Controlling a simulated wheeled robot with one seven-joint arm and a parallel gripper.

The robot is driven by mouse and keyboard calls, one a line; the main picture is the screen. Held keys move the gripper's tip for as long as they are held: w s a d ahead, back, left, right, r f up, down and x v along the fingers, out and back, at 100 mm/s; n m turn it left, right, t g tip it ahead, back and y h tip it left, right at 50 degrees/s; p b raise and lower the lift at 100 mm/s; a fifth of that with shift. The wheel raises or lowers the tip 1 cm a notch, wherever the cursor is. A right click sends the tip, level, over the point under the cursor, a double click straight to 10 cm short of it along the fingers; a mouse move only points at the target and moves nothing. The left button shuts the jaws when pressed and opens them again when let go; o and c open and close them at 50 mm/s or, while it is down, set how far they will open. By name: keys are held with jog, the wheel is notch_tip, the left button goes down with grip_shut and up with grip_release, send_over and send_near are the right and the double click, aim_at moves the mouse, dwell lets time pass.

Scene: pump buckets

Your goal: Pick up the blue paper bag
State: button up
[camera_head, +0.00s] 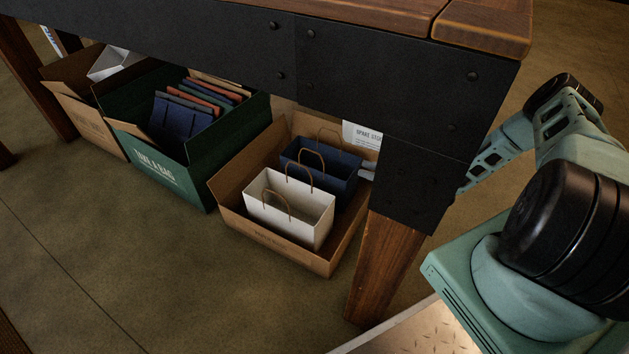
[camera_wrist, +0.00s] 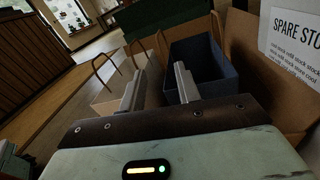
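The open blue paper bag (camera_head: 345,172) stands upright in a cardboard box (camera_head: 300,258), behind a white paper bag (camera_head: 288,212). Both bags have brown handles. In the wrist view, the blue bag (camera_wrist: 215,72) is just beyond my gripper (camera_wrist: 158,82). Its two grey fingers are apart. The right finger overlaps the bag's opening and the left finger is to the left of its near wall. I cannot tell whether they touch the bag. In the head view my gripper is hidden behind the table.
A wooden table with a dark apron (camera_head: 400,100) overhangs the boxes, and its leg (camera_head: 383,265) stands to their right. A green box (camera_head: 185,180) holds several flat folders or bags. A "SPARE STO…" sign (camera_wrist: 292,45) is at right. Floor at left is clear.

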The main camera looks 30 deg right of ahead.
jog(key=b+x, duration=0.4)
jog(key=x, duration=0.3)
jog(key=b+x, duration=0.5)
jog(key=x, duration=0.3)
jog(key=shift+a+r, duration=0.2)
jog(key=shift+c, duration=0.3)
